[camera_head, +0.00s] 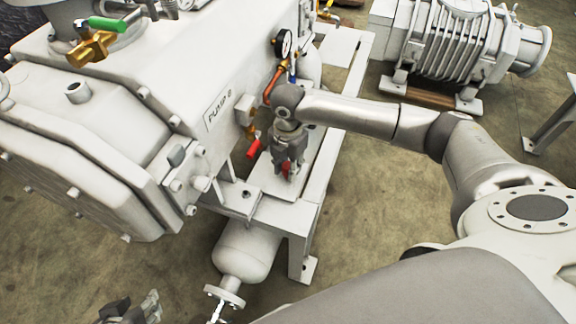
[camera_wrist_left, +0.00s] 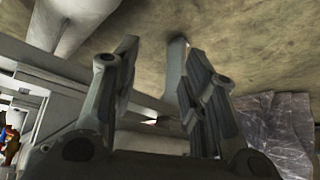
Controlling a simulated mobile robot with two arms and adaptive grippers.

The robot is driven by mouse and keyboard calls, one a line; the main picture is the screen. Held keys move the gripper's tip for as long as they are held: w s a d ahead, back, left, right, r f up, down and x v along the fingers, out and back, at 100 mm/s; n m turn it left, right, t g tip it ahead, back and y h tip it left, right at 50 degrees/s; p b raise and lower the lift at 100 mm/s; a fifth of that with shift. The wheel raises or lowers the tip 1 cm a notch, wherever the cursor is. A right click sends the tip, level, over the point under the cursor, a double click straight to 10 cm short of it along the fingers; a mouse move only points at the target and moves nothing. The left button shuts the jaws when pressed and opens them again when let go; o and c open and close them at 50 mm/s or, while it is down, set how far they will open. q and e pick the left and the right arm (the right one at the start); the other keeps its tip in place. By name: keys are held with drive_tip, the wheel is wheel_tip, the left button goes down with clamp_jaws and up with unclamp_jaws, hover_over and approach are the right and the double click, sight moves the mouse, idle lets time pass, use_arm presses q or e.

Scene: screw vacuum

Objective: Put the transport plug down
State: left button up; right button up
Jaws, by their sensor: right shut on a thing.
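My right gripper (camera_head: 288,166) points down over the white ledge of the pump frame, beside the pump's label. It is shut on a small red piece, which I take to be the transport plug (camera_head: 287,168). The fingers hide most of the plug, and I cannot tell whether it touches the ledge (camera_head: 268,184). My left gripper (camera_head: 130,308) is low at the bottom left of the head view, away from the pump. In the left wrist view its two fingers (camera_wrist_left: 157,58) stand apart with nothing between them.
The large white pump housing (camera_head: 150,110) fills the left. A red-handled valve (camera_head: 253,148), copper pipe and gauge (camera_head: 283,43) are close to my right gripper. A white tank (camera_head: 245,250) hangs below the ledge. Another machine (camera_head: 460,45) stands back right. The floor between is clear.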

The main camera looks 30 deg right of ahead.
drive_tip(key=shift+f, duration=0.1)
drive_tip(key=o, duration=0.9)
drive_tip(key=shift+c, duration=0.2)
